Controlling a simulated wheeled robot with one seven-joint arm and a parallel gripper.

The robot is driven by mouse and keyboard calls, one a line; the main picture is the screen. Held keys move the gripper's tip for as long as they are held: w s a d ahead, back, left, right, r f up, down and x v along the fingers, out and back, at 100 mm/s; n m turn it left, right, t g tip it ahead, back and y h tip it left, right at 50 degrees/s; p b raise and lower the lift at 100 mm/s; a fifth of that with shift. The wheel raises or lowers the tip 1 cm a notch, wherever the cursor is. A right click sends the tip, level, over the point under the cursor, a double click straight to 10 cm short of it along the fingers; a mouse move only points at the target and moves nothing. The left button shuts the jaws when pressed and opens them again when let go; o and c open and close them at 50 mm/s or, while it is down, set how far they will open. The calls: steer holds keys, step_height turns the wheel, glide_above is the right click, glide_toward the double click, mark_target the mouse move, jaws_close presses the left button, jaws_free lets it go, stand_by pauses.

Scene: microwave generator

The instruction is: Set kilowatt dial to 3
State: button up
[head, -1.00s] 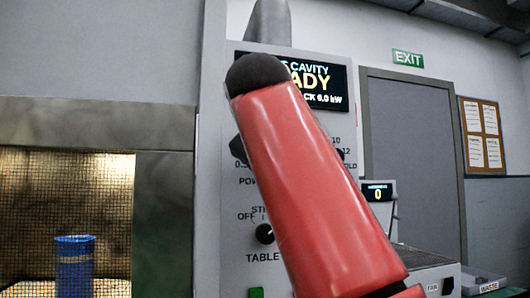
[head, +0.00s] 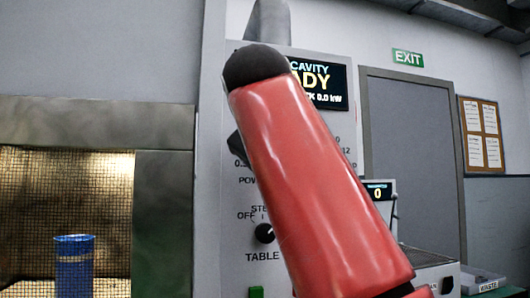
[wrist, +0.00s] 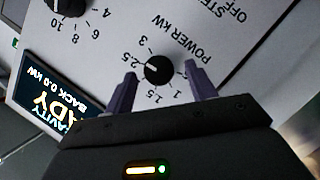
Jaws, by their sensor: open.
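The kilowatt dial (wrist: 158,70) is a round black knob on a pale panel, seen inverted in the wrist view. Numbers including 1, 1.5, 2.5 and 3 surround it, with "POWER kW" beside them. A small white mark on the knob appears to point toward 2.5. My gripper (wrist: 160,72) is open, with one finger on each side of the knob. I cannot tell whether either finger touches it.
Another black knob (wrist: 70,5) with higher numbers is at the wrist view's upper left. A lit display (head: 322,86) sits above, and the table knob (head: 264,233) is below. A mesh window (head: 110,200) with a blue cup (head: 74,265) behind it is at left.

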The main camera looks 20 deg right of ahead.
steer(key=v, duration=0.6)
steer(key=shift+s, duration=0.3)
steer(key=shift+a, duration=0.1)
